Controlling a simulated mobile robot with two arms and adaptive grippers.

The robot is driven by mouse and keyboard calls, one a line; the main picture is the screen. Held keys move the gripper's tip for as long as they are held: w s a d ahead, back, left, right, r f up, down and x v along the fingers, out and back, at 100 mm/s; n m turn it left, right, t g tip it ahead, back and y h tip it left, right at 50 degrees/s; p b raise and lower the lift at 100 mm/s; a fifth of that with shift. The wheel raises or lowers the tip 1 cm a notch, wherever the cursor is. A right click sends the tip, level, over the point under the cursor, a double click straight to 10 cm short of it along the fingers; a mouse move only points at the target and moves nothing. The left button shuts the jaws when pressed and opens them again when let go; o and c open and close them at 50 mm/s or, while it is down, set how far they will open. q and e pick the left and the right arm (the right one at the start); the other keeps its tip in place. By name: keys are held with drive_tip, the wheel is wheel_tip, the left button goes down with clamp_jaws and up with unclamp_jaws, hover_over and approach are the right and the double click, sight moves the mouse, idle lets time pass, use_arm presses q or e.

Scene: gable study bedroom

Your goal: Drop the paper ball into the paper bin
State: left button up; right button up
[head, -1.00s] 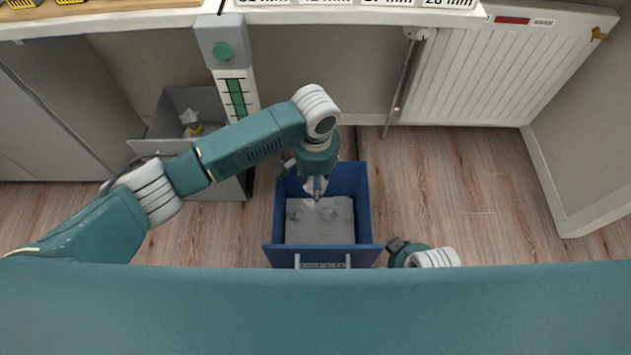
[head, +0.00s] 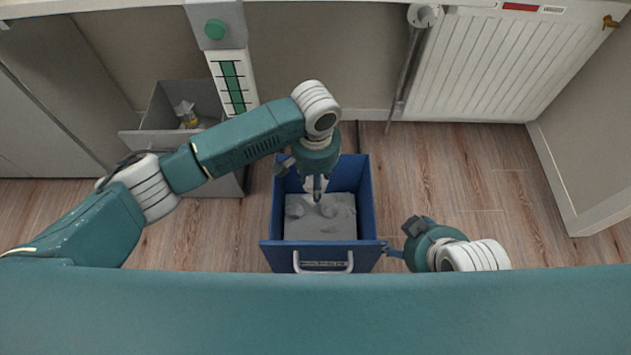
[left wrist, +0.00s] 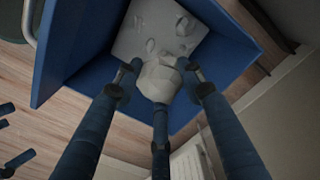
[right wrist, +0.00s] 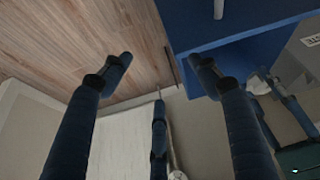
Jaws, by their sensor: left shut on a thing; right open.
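The paper ball (left wrist: 158,84) is white and crumpled, and my left gripper (head: 316,191) is shut on it. In the left wrist view the fingers close around the ball above the inside of a blue bin (head: 366,205). In the head view the ball is mostly hidden by the fingers. The blue bin holds a grey-white layer with several lumps; its label is too small to read. My right gripper (head: 393,251) is open and empty beside the bin's front right corner. In the right wrist view one finger is close to the blue wall (right wrist: 258,42); contact is unclear.
A column with a green scale (head: 233,85) stands behind, between the bins. A radiator (head: 490,70) is at the back right. The wooden floor (head: 465,180) to the right is clear.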

use_arm(q)
drive_tip(key=o, duration=0.9)
wheel_tip(320, 180, up, 12)
idle(0.6)
